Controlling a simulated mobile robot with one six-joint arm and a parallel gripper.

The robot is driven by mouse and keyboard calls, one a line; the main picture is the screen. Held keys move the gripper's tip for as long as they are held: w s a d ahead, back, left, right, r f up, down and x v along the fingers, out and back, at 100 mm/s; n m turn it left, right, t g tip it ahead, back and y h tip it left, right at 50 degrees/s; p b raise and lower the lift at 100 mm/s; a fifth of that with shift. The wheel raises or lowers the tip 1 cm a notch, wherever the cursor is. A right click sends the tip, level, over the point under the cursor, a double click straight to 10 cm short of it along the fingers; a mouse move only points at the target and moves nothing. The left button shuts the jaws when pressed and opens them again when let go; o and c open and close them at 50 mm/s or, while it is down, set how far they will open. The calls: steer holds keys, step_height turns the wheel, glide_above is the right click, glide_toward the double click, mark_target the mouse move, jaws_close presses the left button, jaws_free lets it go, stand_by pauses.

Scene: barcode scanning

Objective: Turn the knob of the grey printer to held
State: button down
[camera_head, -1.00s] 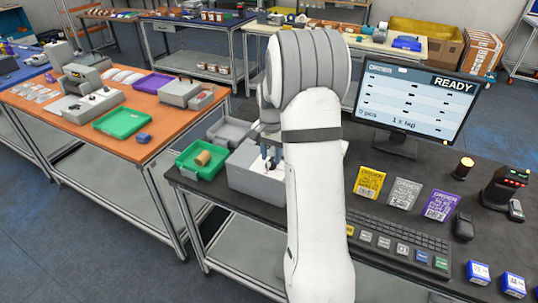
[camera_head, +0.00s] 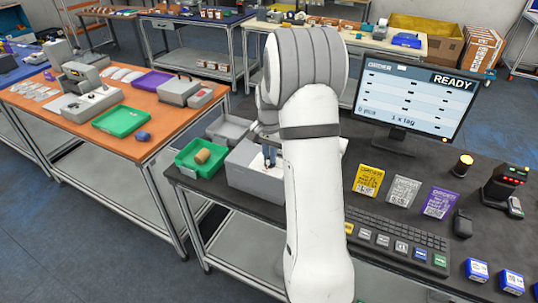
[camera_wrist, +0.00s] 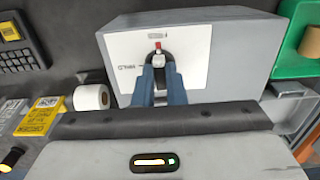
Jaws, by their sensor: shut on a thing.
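The grey printer (camera_head: 240,176) stands on the dark table, left of my arm, and is partly hidden by it. In the wrist view the printer (camera_wrist: 240,45) fills the upper middle, with a white panel (camera_wrist: 190,65) on its face. A small knob (camera_wrist: 159,48) with a red mark sits on this panel. The red mark points up in the picture, and the upside-down word "HELD" is to the left. My gripper (camera_wrist: 160,62) has its blue fingers shut on the knob. In the head view my gripper (camera_head: 269,156) is at the printer, mostly hidden by my arm.
A green tray (camera_head: 185,169) holding a tan roll (camera_head: 203,156) stands left of the printer. A white roll (camera_wrist: 91,97) lies beside the printer in the wrist view. A keyboard (camera_head: 400,236), order cards and a monitor (camera_head: 415,102) showing "READY" are to the right.

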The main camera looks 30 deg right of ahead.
steer(key=shift+n, duration=0.3)
steer(key=n+b, duration=0.2)
steer(key=n, duration=0.1)
steer(key=shift+f, duration=0.1)
steer(key=n+b, duration=0.2)
steer(key=n, duration=0.3)
steer(key=shift+d, duration=0.1)
steer(key=n+b, duration=0.1)
steer(key=n, duration=0.3)
steer(key=shift+n, duration=0.3)
steer(key=shift+n+b, duration=0.5)
steer(key=shift+n, duration=1.8)
steer(key=shift+r, duration=0.2)
steer(key=c, duration=1.5)
jaws_free()
steer(key=shift+f, duration=0.1)
